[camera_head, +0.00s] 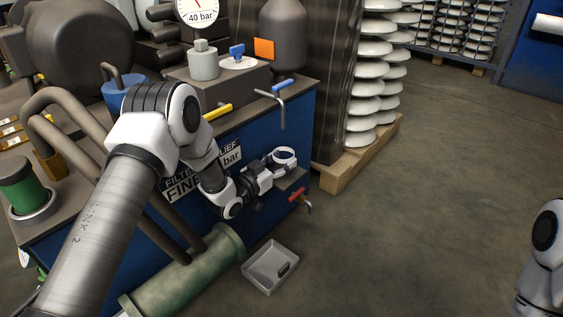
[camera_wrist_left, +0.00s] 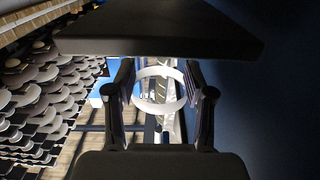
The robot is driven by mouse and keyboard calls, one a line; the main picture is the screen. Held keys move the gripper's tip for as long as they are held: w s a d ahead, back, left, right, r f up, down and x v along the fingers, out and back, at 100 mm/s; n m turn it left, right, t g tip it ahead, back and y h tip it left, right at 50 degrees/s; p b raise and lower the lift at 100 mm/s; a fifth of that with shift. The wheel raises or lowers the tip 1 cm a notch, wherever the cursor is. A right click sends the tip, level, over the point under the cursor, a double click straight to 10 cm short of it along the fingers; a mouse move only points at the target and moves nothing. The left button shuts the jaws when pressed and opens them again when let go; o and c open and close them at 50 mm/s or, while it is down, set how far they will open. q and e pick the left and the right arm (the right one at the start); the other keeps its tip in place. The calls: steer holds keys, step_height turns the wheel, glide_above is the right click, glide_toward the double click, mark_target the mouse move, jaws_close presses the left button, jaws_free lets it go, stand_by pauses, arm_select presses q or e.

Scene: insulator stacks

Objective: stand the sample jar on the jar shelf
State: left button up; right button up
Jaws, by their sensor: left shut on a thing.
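The sample jar (camera_head: 284,153) shows in the head view as a small pale ring-rimmed thing at the end of my left arm. My left gripper (camera_head: 280,164) is shut on it, beside the blue machine's right end. In the left wrist view the jar (camera_wrist_left: 158,72) shows as white rings between the two dark fingers (camera_wrist_left: 160,100). The jar shelf (camera_head: 292,181) is a small brown ledge on the blue machine, just below the gripper in the picture. I cannot tell whether the jar touches it. My right gripper is out of view.
A red-handled tap (camera_head: 301,196) is just below the shelf. A blue-handled tap (camera_head: 282,97) juts out above. A grey tray (camera_head: 259,275) lies on the floor below. Insulator stacks (camera_head: 369,88) stand on a pallet (camera_head: 345,172) to the right. The floor farther right is clear.

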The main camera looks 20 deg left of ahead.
arm_select(q)
steer(key=o, duration=1.3)
